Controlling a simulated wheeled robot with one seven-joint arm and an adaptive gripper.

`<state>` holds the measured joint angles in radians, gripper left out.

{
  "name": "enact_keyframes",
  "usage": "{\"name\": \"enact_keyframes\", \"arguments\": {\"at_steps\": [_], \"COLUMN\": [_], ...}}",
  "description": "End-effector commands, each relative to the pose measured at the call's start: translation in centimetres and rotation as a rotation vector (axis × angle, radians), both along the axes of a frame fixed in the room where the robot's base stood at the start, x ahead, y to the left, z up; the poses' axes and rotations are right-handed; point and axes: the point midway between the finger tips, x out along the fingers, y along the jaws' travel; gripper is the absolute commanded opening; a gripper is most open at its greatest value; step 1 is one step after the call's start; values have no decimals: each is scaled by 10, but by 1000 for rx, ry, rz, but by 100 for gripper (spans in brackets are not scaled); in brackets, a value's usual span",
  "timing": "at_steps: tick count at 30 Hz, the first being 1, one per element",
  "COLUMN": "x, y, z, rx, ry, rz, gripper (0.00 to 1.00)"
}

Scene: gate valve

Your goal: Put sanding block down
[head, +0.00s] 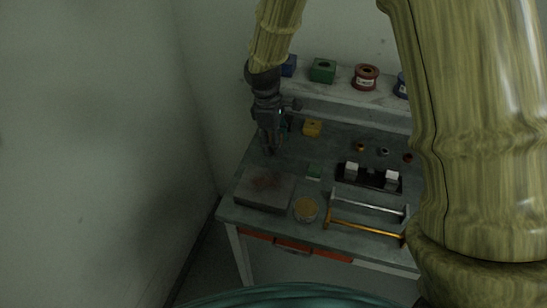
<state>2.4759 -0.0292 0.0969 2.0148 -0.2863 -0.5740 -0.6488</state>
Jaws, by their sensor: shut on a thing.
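My gripper (270,148) points down over the back left part of the workbench (232,212), behind a grey slab. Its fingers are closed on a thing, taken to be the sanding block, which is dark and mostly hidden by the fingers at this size. I cannot tell whether the held thing touches the bench top. The grey slab (264,188) with a reddish-brown stain lies at the bench's left front. A small green block (314,171) lies to the right of my gripper. A yellow block (312,128) stands behind it to the right.
A round tan disc (306,209) sits right of the slab. A black holder (369,178) with white blocks, a silver bar (370,203) and a gold bar (365,230) lie farther right. A shelf with a green box (323,70) and red spool (366,77) runs behind. A wall closes the left.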

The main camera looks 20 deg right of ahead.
Motion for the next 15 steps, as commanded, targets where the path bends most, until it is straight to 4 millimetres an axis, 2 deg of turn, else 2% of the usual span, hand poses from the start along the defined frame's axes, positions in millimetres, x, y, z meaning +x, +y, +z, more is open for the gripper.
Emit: {"name": "enact_keyframes", "arguments": {"at_steps": [15], "x": [16], "y": [-3], "z": [19], "rx": [2], "ry": [-2], "rz": [979], "gripper": [18]}}
